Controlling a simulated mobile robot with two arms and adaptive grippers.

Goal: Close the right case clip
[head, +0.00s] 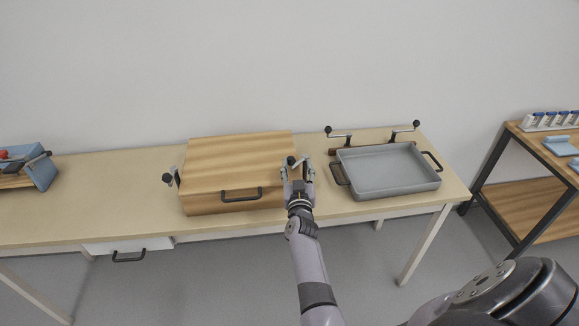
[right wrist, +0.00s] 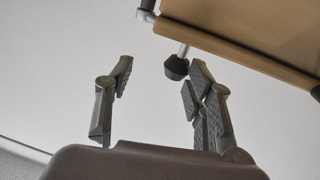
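The wooden case (head: 235,165) stands on the table with its lid down and a dark handle on its front. The right case clip (head: 291,160) is at the case's right side, partly hidden by my right gripper (head: 298,172). In the right wrist view the clip's dark knob (right wrist: 176,68) on a metal rod shows near the fingertips of my right gripper (right wrist: 160,82), closer to the right-hand fingers. The fingers are spread and hold nothing. Whether the knob touches a finger I cannot tell. The left clip (head: 168,178) sticks out at the case's left side. My left gripper is out of view.
A grey tray (head: 432,181) with dark handles lies right of the case, with two black-knobbed levers (head: 345,136) behind it. A blue bin (head: 43,173) is at the far left. A shelf table (head: 545,150) stands at the right. The table (head: 110,200) left of the case is clear.

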